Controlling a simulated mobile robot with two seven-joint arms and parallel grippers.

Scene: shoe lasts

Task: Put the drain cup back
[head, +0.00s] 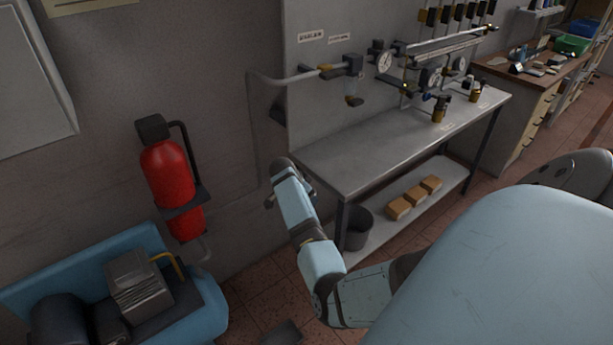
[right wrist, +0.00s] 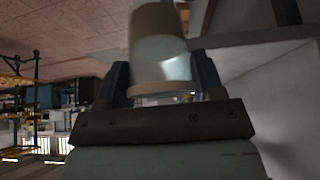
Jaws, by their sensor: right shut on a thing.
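My right gripper (right wrist: 162,76) is shut on a pale, partly see-through cylindrical cup (right wrist: 159,45) in the right wrist view. A finger stands on each side of it, and its beige rim faces the gripper's palm. In the head view my right gripper (head: 286,180) is raised in front of the wall, just left of the bench's near end. The cup cannot be made out clearly there. My left gripper is not in view.
A grey metal bench (head: 375,150) with gauges and valves stands along the wall. A red cylinder (head: 168,175) hangs left, above a blue machine (head: 205,300).

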